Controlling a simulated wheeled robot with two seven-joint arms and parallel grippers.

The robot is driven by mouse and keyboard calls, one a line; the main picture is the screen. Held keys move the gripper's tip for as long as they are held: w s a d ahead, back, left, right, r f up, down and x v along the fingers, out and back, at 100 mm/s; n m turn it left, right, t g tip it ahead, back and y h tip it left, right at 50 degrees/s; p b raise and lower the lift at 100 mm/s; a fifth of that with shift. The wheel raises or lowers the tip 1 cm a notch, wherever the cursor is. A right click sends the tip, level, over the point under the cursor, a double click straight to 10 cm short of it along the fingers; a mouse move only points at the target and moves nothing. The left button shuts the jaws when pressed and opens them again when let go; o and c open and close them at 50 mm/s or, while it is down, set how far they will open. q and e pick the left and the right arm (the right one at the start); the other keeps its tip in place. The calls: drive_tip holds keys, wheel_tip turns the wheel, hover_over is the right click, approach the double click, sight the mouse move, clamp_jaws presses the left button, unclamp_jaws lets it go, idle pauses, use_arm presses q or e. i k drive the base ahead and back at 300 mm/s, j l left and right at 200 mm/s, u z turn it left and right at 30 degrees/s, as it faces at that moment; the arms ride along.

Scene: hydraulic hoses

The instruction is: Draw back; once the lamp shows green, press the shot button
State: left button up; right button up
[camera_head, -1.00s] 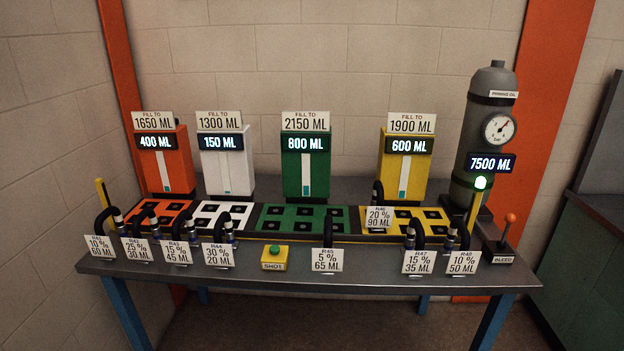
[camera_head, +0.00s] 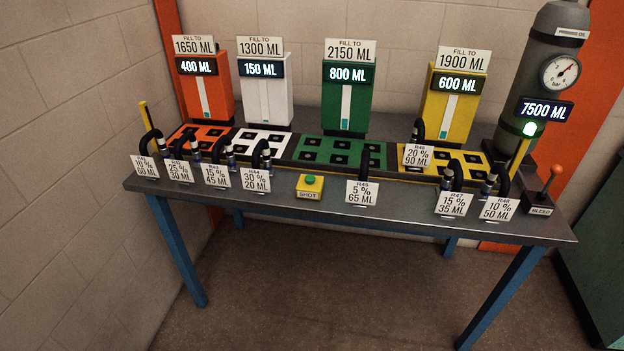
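The shot button (camera_head: 310,181) is a green dome on a yellow box labelled SHOT, near the middle front edge of the grey table (camera_head: 272,204). The orange tank (camera_head: 206,95) reads 400 ML, the white tank (camera_head: 265,100) 150 ML, the green tank (camera_head: 347,103) 800 ML and the yellow tank (camera_head: 452,112) 600 ML. Neither of my grippers shows in the head view.
Black hoses with labelled cards stand along the table front, with the R45 card (camera_head: 362,193) right of the button. The R46 hose (camera_head: 418,130) plugs into the yellow plate. A bleed lever (camera_head: 548,186) stands at the right end. The floor (camera_head: 330,285) before the table is clear.

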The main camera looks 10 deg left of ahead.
sight(310, 179)
drive_tip(key=i+j, duration=0.35)
drive_tip(key=i+j+z, duration=0.1)
drive_tip(key=i+j, duration=0.2)
drive_tip(key=j, duration=0.15)
